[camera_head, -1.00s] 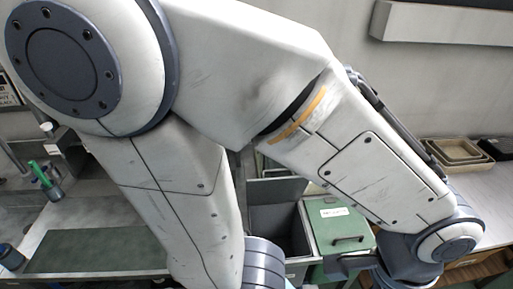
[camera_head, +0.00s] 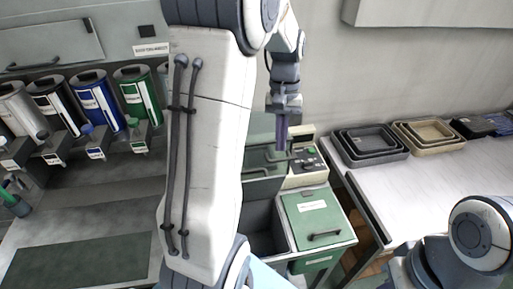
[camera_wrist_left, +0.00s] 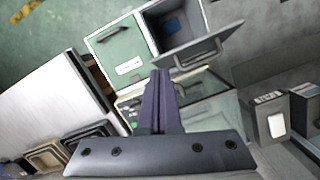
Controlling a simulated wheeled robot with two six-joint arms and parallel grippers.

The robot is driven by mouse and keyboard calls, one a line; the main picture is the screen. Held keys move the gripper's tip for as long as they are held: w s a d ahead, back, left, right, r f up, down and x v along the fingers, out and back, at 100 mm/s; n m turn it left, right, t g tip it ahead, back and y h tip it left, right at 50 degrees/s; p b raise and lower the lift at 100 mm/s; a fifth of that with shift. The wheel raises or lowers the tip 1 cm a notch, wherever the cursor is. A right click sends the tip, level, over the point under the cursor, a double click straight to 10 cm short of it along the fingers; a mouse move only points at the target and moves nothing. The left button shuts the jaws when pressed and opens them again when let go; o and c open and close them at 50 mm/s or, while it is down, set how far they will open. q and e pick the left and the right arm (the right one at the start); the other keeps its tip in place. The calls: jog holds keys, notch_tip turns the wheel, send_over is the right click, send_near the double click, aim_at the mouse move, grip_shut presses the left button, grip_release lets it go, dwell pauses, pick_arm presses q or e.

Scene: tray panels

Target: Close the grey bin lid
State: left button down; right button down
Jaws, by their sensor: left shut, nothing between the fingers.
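The grey bin (camera_head: 262,241) stands open, with its dark inside showing. Its grey lid (camera_head: 262,190) is raised at the back edge; the arm hides part of it and of the bin. In the left wrist view the raised lid (camera_wrist_left: 222,37) shows its handle, beside the bin's opening (camera_wrist_left: 176,25). My left gripper (camera_head: 281,147) is shut and empty, pointing down above and behind the lid. In the left wrist view its fingertips (camera_wrist_left: 159,74) appear close to the lid, but I cannot tell whether they touch. My right gripper is out of view.
A green-lidded bin (camera_head: 306,206), shut, adjoins the grey bin on the right. A control box (camera_head: 306,172) stands behind. Nested trays (camera_head: 369,146) sit on the right counter (camera_head: 410,195). Several coloured canisters (camera_head: 92,103) line the left. My right arm shows at lower right.

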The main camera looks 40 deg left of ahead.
pick_arm(q)
jog(key=a+n, duration=0.4)
jog(key=a, duration=0.7)
jog(key=p, duration=0.3)
send_near(250, 185)
notch_tip(250, 185, down, 5)
jog(key=w+a, duration=0.3)
jog(key=shift+s+h, duration=0.1)
jog(key=shift+h, duration=0.3)
